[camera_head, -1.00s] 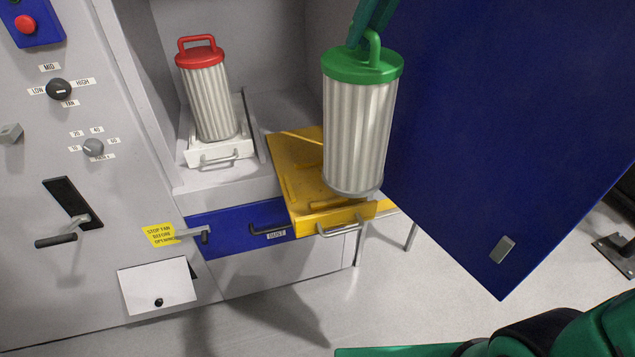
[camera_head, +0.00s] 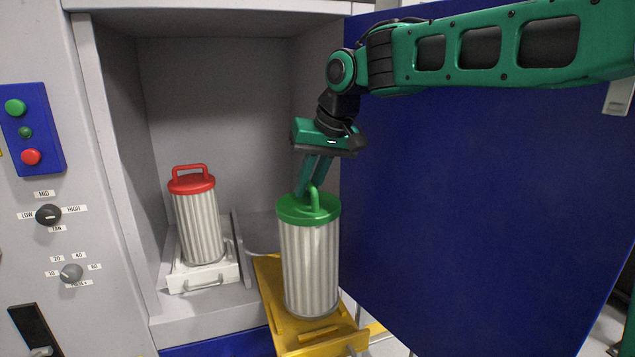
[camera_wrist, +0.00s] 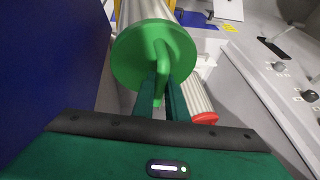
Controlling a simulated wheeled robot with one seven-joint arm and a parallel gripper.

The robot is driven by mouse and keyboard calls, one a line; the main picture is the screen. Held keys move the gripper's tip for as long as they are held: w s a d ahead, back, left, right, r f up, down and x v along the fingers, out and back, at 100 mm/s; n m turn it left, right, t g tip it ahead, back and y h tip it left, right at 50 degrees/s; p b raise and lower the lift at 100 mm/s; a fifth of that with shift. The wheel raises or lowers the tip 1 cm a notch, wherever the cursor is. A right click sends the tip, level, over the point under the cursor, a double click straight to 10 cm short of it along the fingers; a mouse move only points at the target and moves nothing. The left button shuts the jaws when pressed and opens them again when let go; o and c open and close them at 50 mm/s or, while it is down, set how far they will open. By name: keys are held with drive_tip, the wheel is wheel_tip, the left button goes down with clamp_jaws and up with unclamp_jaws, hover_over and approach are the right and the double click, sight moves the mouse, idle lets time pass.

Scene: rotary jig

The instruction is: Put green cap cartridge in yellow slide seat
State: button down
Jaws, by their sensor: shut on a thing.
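The green cap cartridge (camera_head: 310,268), a pale ribbed cylinder with a green lid and loop handle, stands upright above or on the yellow slide seat (camera_head: 268,280). I cannot tell whether its base touches the seat. My gripper (camera_head: 310,188) comes from above and is shut on the cartridge's green handle. The wrist view shows the fingers (camera_wrist: 161,98) at the handle, with the green lid (camera_wrist: 140,62) below them. The cartridge hides part of the seat.
A red cap cartridge (camera_head: 198,222) stands on a white slide seat (camera_head: 190,280) to the left inside the grey cabinet. A large blue door (camera_head: 480,210) stands open close on the right. The control panel is at the left.

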sight(306, 202)
drive_tip(key=shift+w+a+f, duration=0.3)
drive_tip(key=shift+w+a, duration=0.05)
drive_tip(key=shift+w, duration=0.05)
drive_tip(key=shift+f, duration=1.9)
drive_tip(key=c, duration=1.8)
unclamp_jaws()
drive_tip(key=shift+f, duration=0.1)
drive_tip(key=shift+o, duration=0.2)
drive_tip(key=v, duration=1.1)
drive_tip(key=shift+s+d+r, duration=0.15)
drive_tip(key=shift+s+r, duration=0.05)
drive_tip(key=shift+r, duration=0.3)
